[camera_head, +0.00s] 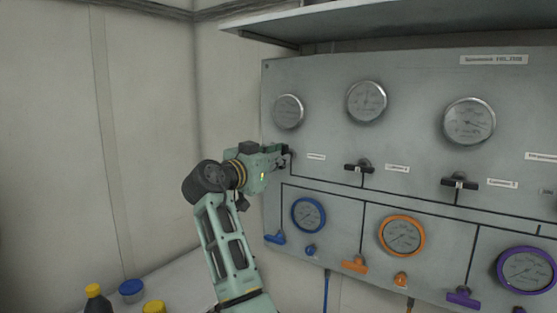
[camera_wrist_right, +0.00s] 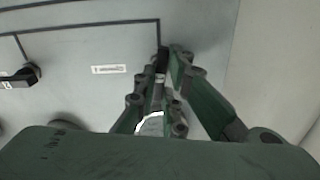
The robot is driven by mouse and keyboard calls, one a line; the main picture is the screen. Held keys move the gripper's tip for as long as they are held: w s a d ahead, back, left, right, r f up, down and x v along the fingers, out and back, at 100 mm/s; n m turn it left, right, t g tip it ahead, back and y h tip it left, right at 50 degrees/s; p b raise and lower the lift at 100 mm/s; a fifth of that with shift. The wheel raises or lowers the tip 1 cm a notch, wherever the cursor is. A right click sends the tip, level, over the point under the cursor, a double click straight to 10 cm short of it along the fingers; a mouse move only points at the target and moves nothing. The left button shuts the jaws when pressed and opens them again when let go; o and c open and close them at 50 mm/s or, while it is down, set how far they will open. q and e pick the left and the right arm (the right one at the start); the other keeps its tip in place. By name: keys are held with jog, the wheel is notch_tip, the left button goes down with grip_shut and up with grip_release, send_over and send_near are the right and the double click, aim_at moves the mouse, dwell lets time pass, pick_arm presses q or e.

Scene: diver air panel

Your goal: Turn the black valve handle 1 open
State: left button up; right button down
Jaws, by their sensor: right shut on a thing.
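The leftmost black valve handle (camera_wrist_right: 161,60) is on the grey panel (camera_wrist_right: 85,110), at the end of a black line. In the right wrist view it shows as a dark piece between my fingertips, partly covered by them. My right gripper (camera_head: 285,157) is at the panel's left side, below the leftmost white gauge, and covers most of this handle in the head view. In the right wrist view my right gripper (camera_wrist_right: 167,68) is shut on the handle. The handle's exact angle is hard to tell. My left gripper is out of view.
Other black handles, the middle one (camera_head: 358,167) and the right one (camera_head: 459,183), sit on the panel. White gauges (camera_head: 289,111) are above; blue (camera_head: 308,215), orange (camera_head: 402,236) and purple gauges below. A wall (camera_head: 150,140) is at left; bottles (camera_head: 96,300) stand below. A shelf overhangs the panel.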

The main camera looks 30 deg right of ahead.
jog(key=shift+f, duration=0.15)
jog(key=c, duration=1.8)
grip_release()
jog(key=shift+c, duration=0.2)
jog(key=shift+a, duration=0.1)
jog(key=v, duration=1.2)
